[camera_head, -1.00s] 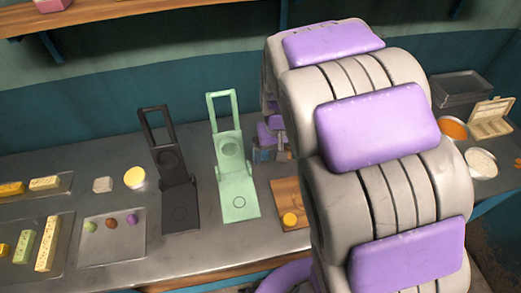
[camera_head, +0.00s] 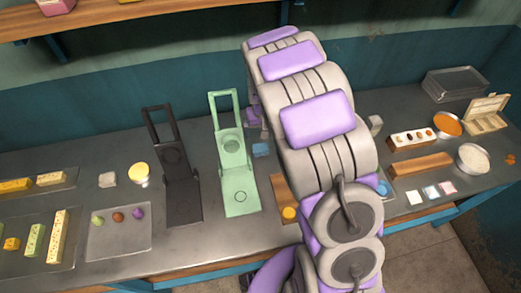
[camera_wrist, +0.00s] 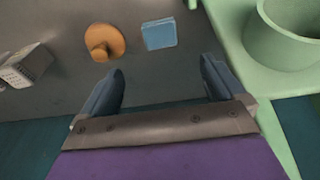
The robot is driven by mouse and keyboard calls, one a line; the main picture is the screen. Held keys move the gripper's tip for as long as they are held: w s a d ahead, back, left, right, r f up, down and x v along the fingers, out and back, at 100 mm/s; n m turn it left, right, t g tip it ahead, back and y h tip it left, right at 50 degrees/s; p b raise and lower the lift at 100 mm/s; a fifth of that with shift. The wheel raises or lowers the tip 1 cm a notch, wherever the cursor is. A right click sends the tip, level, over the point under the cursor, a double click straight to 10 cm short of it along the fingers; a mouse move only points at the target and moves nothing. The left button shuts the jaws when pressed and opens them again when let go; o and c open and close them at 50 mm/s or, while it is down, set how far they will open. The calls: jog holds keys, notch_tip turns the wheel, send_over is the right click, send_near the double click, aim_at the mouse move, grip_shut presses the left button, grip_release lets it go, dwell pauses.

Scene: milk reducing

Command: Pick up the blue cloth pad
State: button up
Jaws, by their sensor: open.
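The blue cloth pad (camera_wrist: 159,33) is a small light-blue square lying flat on the grey counter in the wrist view. In the head view, the blue pad (camera_head: 261,149) lies just right of the green press (camera_head: 238,190). My gripper (camera_wrist: 161,75) is open and empty. Its two dark blue fingers are spread apart, and the pad shows beyond the tips, between their lines. The pad is not touched. In the head view my arm hides most of the gripper.
The green press (camera_wrist: 236,60) stands close beside my gripper's right finger. An orange knobbed object (camera_wrist: 104,42) lies beside the pad, and a grey grater-like block (camera_wrist: 27,66) is farther left. A black press (camera_head: 181,203) and a wooden board (camera_head: 281,193) are also on the counter.

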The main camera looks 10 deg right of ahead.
aim_at(260, 148)
jog(key=f, duration=0.4)
jog(key=w+f+b, duration=0.1)
jog(key=f, duration=0.8)
jog(key=shift+w+a, duration=0.1)
jog(key=shift+w, duration=0.3)
jog(key=shift+c, duration=0.4)
jog(key=c, duration=1.1)
